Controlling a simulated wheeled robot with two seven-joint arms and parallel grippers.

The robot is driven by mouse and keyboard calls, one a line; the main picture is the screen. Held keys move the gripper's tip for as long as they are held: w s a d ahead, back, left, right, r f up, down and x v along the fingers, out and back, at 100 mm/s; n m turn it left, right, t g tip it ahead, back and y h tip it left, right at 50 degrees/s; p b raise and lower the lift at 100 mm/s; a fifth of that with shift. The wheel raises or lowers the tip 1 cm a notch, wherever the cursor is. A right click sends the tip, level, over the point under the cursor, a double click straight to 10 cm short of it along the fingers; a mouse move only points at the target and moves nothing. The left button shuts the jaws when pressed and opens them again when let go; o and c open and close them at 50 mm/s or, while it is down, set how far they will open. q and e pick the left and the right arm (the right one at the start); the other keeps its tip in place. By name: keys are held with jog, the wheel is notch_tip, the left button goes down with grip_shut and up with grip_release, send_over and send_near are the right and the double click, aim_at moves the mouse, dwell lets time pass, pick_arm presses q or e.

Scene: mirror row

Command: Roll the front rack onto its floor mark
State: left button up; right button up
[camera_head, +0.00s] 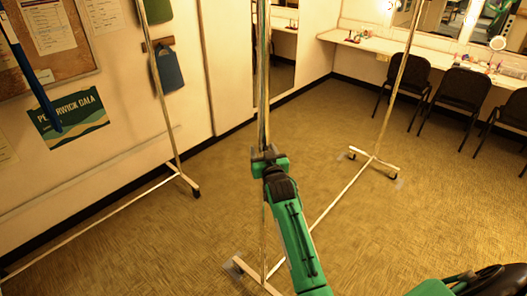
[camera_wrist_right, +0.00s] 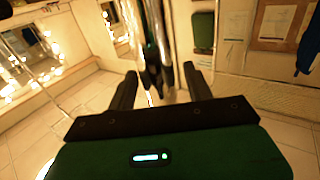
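The front rack is a shiny metal frame with a near post (camera_head: 263,85), a far post (camera_head: 398,80) and a pale base bar (camera_head: 325,212) on the carpet. My right gripper (camera_head: 266,154) is around the near post at mid height and appears shut on it. In the right wrist view the post (camera_wrist_right: 156,40) stands between the two dark fingers (camera_wrist_right: 162,80). Small pale grey patches lie by the near foot (camera_head: 233,267) and the far foot (camera_head: 398,184). I cannot tell whether they are the floor mark. My left gripper is out of view.
Another rack (camera_head: 165,100) stands along the left wall, its base bar (camera_head: 95,232) on the floor. Black chairs (camera_head: 403,78) line the mirror counter (camera_head: 375,42) at back right. A tall mirror (camera_head: 283,45) is on the back wall. Carpet (camera_head: 400,235) right of the front rack is clear.

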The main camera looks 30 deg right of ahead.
jog(key=s+a+b, duration=0.2)
jog(key=s+b, duration=0.2)
jog(key=s, duration=0.9)
jog(key=shift+s+a, duration=0.3)
jog(key=shift+a, duration=0.05)
